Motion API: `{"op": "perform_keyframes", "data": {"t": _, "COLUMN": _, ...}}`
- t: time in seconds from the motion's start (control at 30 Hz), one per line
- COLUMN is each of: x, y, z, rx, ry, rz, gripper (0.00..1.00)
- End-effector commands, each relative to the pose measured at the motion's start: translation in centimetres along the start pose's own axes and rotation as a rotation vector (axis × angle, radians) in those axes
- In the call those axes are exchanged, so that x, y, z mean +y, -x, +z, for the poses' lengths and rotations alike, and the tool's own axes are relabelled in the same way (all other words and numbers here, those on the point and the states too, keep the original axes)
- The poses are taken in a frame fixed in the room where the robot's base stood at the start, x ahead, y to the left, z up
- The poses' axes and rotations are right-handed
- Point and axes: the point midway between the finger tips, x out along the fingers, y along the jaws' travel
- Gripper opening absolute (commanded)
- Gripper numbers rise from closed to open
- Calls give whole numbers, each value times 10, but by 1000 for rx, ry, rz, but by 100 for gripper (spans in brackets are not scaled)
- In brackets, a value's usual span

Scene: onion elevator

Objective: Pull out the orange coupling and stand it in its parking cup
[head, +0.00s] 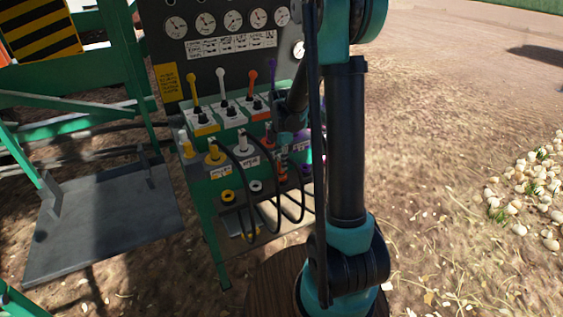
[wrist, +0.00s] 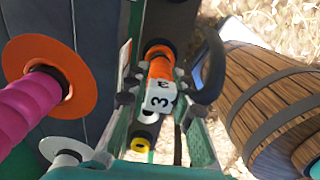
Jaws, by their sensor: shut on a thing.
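The orange coupling (wrist: 160,68) is between the fingers of my gripper (wrist: 157,88) in the wrist view, with a white band marked "3". My gripper is shut on it. In the head view, my gripper (head: 288,139) is at the right part of the green panel, partly behind my arm. An orange and dark piece (head: 284,166) shows just below it. I cannot tell whether the coupling's end is seated or free. The orange parking cup cannot be made out for certain; a reddish-orange fitting (head: 268,134) stands on the ledge beside my gripper.
A yellow coupling (head: 213,153) and a white one (head: 241,143) stand to the left, with black hoses (head: 250,215) looping below. Yellow (head: 228,196) and white (head: 256,186) ring sockets are on the front. Levers (head: 250,79) rise behind. A wooden barrel (wrist: 275,95) is at right.

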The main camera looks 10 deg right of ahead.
Motion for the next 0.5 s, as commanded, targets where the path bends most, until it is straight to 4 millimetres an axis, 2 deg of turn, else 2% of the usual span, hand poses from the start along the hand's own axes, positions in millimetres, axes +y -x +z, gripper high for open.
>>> {"op": "perform_keyframes", "data": {"t": 0.5, "x": 0, "y": -10, "z": 0, "rx": 0, "ry": 0, "rz": 0, "gripper": 0}}
